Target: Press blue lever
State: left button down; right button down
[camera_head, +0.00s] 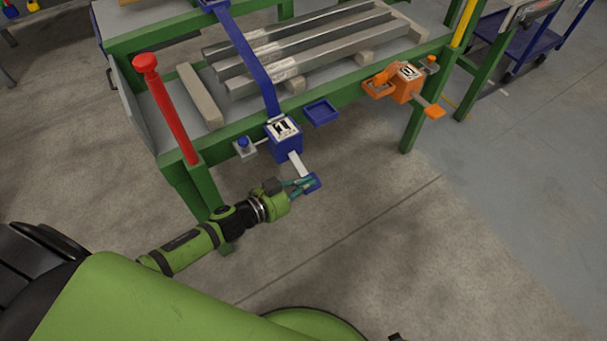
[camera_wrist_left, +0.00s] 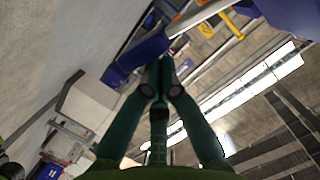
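The blue lever has a pale arm (camera_head: 297,164) that slopes down from a blue box (camera_head: 285,139) with a number label on the green table's front edge. It ends in a blue pad (camera_head: 312,181). My left gripper (camera_head: 303,184) is at this pad, with its fingertips close together. In the left wrist view the fingertips (camera_wrist_left: 161,68) meet right at a blue block, the pad (camera_wrist_left: 142,50). They look touching or nearly so; I cannot tell exact contact. My right gripper is not in view.
The green table (camera_head: 345,103) bears several grey metal bars (camera_head: 300,45). A blue button (camera_head: 243,142) and blue tray (camera_head: 321,112) flank the blue box. A red post (camera_head: 171,115) stands left; an orange lever (camera_head: 433,110) and box (camera_head: 406,84) are right. The floor in front is clear.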

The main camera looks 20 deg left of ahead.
pick_arm(q)
jog(key=shift+f+m, duration=0.3)
jog(key=shift+f, duration=0.25)
jog(key=shift+a+f, duration=0.1)
jog(key=shift+f, duration=0.1)
jog(key=shift+f+b, duration=0.3)
jog(key=shift+b, duration=0.1)
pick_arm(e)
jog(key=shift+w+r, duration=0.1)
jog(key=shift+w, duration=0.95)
pick_arm(q)
jog(key=shift+w+a+f, duration=0.1)
